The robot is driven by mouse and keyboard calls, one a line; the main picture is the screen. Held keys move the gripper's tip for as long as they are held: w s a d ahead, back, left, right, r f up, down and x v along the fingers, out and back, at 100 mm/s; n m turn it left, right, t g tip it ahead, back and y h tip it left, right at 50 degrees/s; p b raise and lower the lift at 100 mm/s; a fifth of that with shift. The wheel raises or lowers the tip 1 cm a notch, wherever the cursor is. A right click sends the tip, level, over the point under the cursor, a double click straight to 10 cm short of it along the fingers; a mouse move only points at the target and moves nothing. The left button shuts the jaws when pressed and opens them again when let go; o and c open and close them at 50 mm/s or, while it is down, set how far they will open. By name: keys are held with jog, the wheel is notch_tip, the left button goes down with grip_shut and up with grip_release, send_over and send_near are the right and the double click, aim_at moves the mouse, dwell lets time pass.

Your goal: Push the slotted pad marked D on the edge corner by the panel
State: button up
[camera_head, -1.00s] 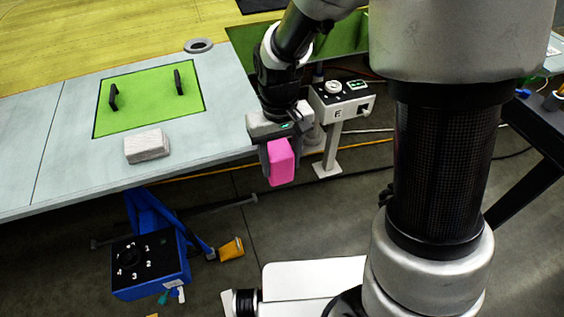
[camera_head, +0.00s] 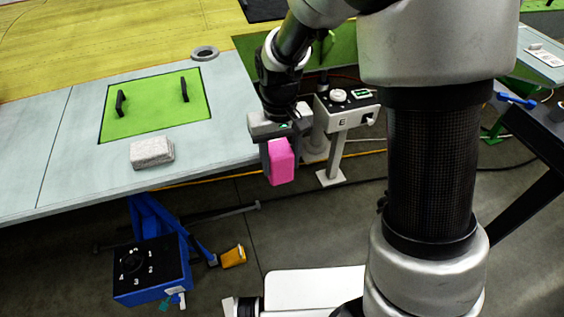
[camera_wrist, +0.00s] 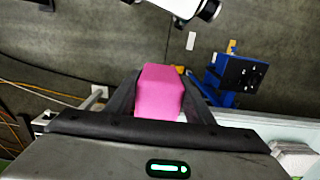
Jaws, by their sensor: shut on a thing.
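A pink block (camera_head: 281,163) is held between the fingers of my gripper (camera_head: 279,150), which points down just off the right end of the grey wing surface (camera_head: 215,145). In the wrist view the pink block (camera_wrist: 159,93) sits between the two dark fingers. I cannot see a letter or a slot on it. The edge corner of the wing surface is close to the left of my gripper. The green panel (camera_head: 150,112) with two black handles lies in the surface, left of my gripper.
A grey-white block (camera_head: 152,152) lies on the surface near its front edge. A grey ring (camera_head: 204,53) lies behind the panel. A control box marked E (camera_head: 345,108) stands right of my gripper. A blue box with a dial (camera_head: 152,270) is below the front edge.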

jog(key=shift+w+a, duration=0.25)
jog(key=shift+w, duration=0.7)
jog(key=o, duration=1.1)
jog(key=shift+w, duration=0.1)
jog(key=shift+o, duration=0.2)
notch_tip(320, 180, up, 17)
jog(key=shift+w+r, duration=0.15)
jog(key=shift+w, duration=0.1)
